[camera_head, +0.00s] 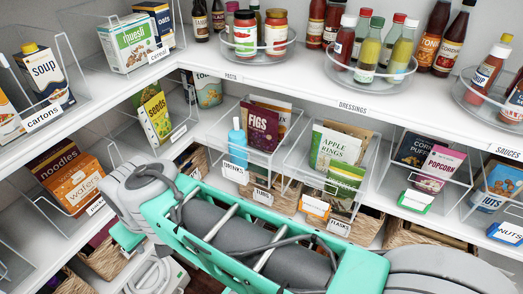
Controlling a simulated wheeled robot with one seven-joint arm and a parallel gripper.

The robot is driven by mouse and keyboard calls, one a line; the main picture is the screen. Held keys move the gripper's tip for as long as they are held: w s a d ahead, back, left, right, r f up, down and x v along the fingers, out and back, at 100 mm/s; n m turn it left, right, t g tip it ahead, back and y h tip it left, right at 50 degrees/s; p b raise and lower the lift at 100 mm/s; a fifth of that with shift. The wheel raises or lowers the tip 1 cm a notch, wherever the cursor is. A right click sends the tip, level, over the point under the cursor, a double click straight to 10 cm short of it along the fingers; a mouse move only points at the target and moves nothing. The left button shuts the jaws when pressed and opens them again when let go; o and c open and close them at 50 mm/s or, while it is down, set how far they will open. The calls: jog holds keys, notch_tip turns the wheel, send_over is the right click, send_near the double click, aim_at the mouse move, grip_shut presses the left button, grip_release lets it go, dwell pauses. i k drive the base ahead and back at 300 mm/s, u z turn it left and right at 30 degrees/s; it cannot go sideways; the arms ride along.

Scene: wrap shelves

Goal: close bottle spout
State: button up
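A light blue bottle (237,146) stands upright on the middle shelf, near its front edge and beside the clear bin of fig packets. Its narrow top points up; the picture is too small to tell whether a spout on it is open or shut. My teal and grey arm crosses the lower part of the view, below and in front of the bottle, and appears apart from it. My gripper's fingers are not visible, so what they hold cannot be seen.
Clear bins hold a figs packet (261,127), an apple rings packet (334,148) and a popcorn packet (438,168). Label holders line the shelf edge. The upper shelf carries jars (276,33) and sauce bottles (368,50). Wicker baskets (356,224) stand below.

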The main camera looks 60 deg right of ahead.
aim_at(236, 122)
jog(key=z, duration=1.5)
